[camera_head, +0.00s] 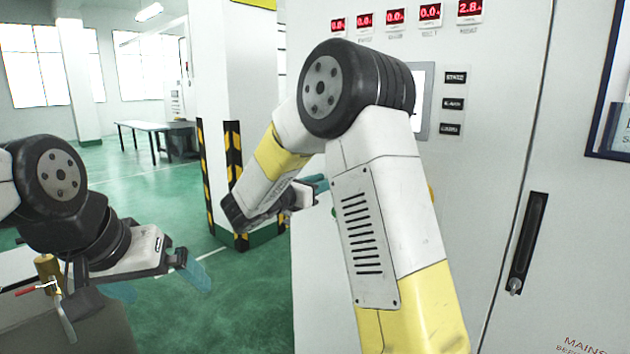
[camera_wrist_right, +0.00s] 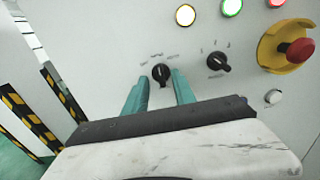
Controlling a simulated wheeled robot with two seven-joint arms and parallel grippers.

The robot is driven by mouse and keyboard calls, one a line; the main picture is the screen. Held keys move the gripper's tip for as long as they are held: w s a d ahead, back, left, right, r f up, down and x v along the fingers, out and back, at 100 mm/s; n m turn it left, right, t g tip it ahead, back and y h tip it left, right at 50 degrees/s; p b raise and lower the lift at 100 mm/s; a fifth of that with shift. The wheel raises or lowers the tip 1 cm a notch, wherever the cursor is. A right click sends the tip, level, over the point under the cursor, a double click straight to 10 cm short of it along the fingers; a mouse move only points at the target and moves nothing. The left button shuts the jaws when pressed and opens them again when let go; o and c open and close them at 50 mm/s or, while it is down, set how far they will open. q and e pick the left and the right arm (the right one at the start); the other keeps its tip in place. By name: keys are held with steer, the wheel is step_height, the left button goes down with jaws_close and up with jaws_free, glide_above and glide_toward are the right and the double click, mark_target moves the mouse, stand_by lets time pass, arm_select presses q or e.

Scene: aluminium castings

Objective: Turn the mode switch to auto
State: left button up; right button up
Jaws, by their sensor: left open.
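In the right wrist view, a black rotary switch (camera_wrist_right: 161,73) on the pale cabinet panel sits between the fingertips of my right gripper (camera_wrist_right: 158,84). A second black rotary switch (camera_wrist_right: 218,62) is to its right. The labels are too small to read, so I cannot tell which one is the mode switch. The teal fingers stand apart on either side of the left switch; contact cannot be made out. In the head view my right gripper (camera_head: 318,186) is at the panel, and my arm hides the switches. My left gripper (camera_head: 160,282) is open and empty at the lower left.
A red emergency stop button (camera_wrist_right: 298,50) on a yellow base and a white button (camera_wrist_right: 273,97) are right of the switches. The cabinet (camera_head: 500,150) has red displays and a door handle (camera_head: 527,245). A brass valve (camera_head: 50,275) is near my left gripper.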

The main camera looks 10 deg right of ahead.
steer(key=shift+x, duration=1.05)
steer(key=shift+c, duration=0.4)
jaws_close()
steer(key=shift+m, duration=0.4)
steer(key=shift+s+d+f+m, duration=0.1)
steer(key=shift+m, duration=3.9)
